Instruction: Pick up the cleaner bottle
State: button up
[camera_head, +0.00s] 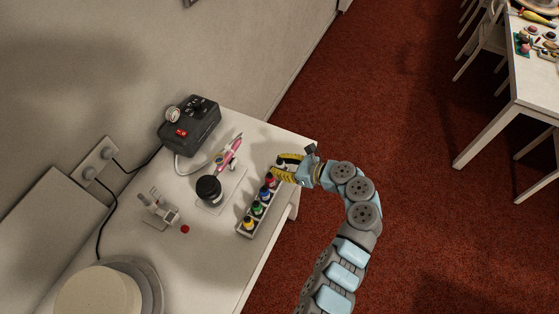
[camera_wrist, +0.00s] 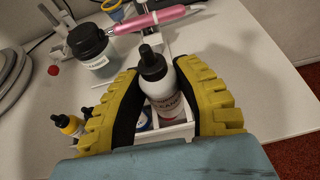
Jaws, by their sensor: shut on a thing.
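The bottle I take for the cleaner bottle (camera_wrist: 163,86) is pale, with a black cap and reddish print on its label, in the middle of the wrist view. My gripper (camera_wrist: 156,105) has yellow ribbed fingers on both sides of it and is shut on it. The bottle looks about upright, its lower end at the white rack (camera_wrist: 178,133); I cannot tell whether it is lifted. In the head view my gripper (camera_head: 283,167) is at the far end of the rack (camera_head: 246,234), and its fingers mostly hide the bottle.
Several colour bottles (camera_head: 257,209) stand in the rack. A black-lidded jar (camera_head: 209,188) and a pink airbrush (camera_head: 229,153) are close by, left of the rack. A black compressor (camera_head: 190,124) stands behind, and a turntable (camera_head: 148,282) at the front left. The table's right edge is near.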

jog(key=s+r, duration=0.4)
jog(key=s, duration=0.4)
jog(key=shift+s+d+p, duration=0.15)
jog(key=shift+s+p, duration=0.2)
jog(key=shift+p, duration=0.1)
jog(key=shift+f, duration=0.1)
